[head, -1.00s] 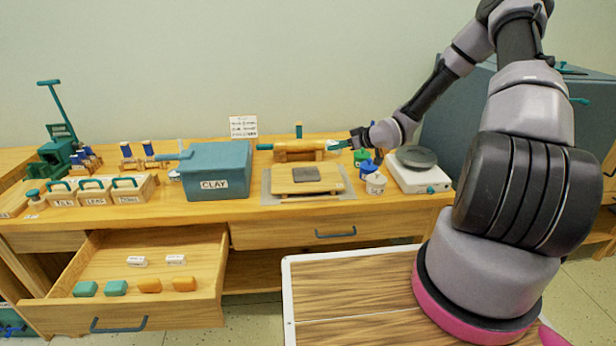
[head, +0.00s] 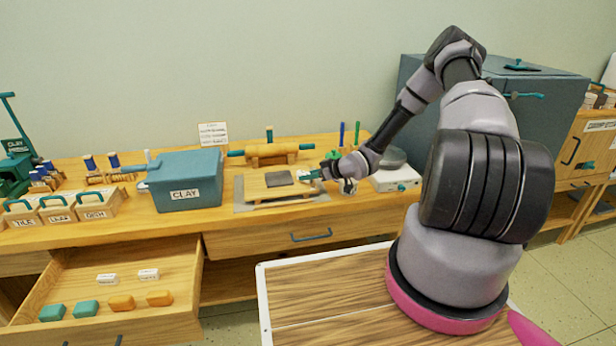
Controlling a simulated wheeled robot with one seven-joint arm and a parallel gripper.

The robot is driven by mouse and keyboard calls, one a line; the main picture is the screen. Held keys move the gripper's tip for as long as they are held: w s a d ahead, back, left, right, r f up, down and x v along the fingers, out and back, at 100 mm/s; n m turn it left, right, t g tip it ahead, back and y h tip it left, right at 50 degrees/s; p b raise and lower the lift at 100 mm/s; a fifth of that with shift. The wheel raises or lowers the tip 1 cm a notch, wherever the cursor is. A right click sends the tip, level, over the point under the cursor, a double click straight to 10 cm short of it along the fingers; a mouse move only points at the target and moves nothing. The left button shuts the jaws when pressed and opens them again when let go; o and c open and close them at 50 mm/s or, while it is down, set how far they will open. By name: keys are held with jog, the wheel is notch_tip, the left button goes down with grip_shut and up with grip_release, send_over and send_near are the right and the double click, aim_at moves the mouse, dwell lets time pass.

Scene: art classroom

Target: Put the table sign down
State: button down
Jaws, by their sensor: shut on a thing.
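My gripper (head: 316,174) is low over the bench, at the right edge of the low wooden board with a grey slab (head: 278,179). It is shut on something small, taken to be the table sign. What shows at its fingertips is only a small pale and teal patch, too small to make out. I cannot tell whether the held thing touches the board or bench. A separate white printed card (head: 212,134) stands at the back of the bench, behind the CLAY box.
The teal CLAY box (head: 187,181) stands left of the board, with a rolling pin (head: 272,154) behind the board. The open drawer (head: 107,290) juts out at front left.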

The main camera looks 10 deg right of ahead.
jog(key=shift+f, duration=0.1)
jog(key=c, duration=0.7)
grip_release()
